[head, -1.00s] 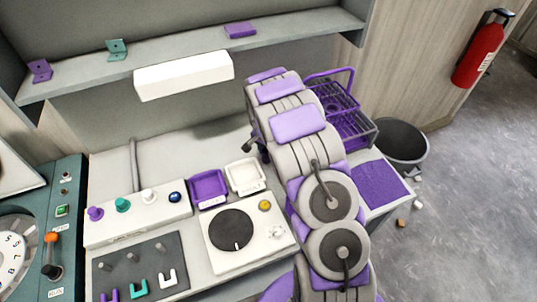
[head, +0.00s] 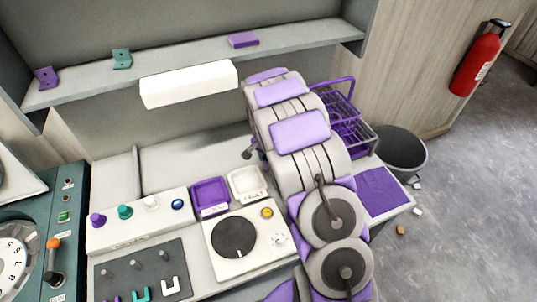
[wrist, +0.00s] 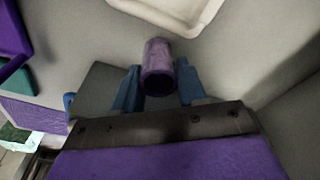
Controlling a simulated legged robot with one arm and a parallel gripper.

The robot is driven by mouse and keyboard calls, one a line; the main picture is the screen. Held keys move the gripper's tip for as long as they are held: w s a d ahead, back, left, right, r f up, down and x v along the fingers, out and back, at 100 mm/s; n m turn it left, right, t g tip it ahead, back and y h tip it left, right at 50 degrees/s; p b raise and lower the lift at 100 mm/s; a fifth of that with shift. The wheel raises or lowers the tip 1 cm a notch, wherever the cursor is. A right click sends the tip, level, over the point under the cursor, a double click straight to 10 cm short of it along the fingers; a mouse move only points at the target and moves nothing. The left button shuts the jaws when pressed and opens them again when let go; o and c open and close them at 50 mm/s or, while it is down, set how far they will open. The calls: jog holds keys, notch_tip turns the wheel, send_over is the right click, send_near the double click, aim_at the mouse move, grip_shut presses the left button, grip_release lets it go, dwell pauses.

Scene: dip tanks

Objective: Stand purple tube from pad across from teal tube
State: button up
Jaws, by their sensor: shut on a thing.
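A purple tube (wrist: 158,66) with a dark open end shows in the wrist view. My gripper (wrist: 157,88) has its blue fingers closed on the two sides of this tube. In the head view my arm hides the gripper and the held tube. A flat purple pad (head: 384,191) lies at the right end of the bench, and no tube shows on its visible part. I cannot make out a teal tube for certain in either view. A teal piece (wrist: 14,78) at the left edge of the wrist view is only partly in frame.
A purple tray (head: 210,196) and a white tray (head: 248,184) stand behind a white unit with a dark disc (head: 235,237). A purple wire basket (head: 345,120) stands at the back right. A control box with coloured knobs (head: 140,217) is at left. A dark bin (head: 400,152) stands on the floor.

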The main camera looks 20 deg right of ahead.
jog(key=s+a, duration=0.1)
jog(key=s, duration=0.3)
jog(key=s+a, duration=0.2)
jog(key=s, duration=0.2)
jog(key=s+a+r+p, duration=0.1)
jog(key=s, duration=0.3)
jog(key=shift+s+a+r, duration=0.1)
jog(key=shift+a, duration=0.05)
notch_tip(320, 180, up, 7)
jog(key=p, duration=0.2)
jog(key=w+a+r+n+y+b, duration=0.1)
jog(key=w+a+n+b, duration=0.3)
jog(key=n, duration=0.7)
jog(key=w+a, duration=0.2)
jog(key=w, duration=0.1)
jog(key=shift+w+a+r+t, duration=0.15)
jog(key=shift+a+r+t, duration=0.05)
jog(key=shift+r+t, duration=0.1)
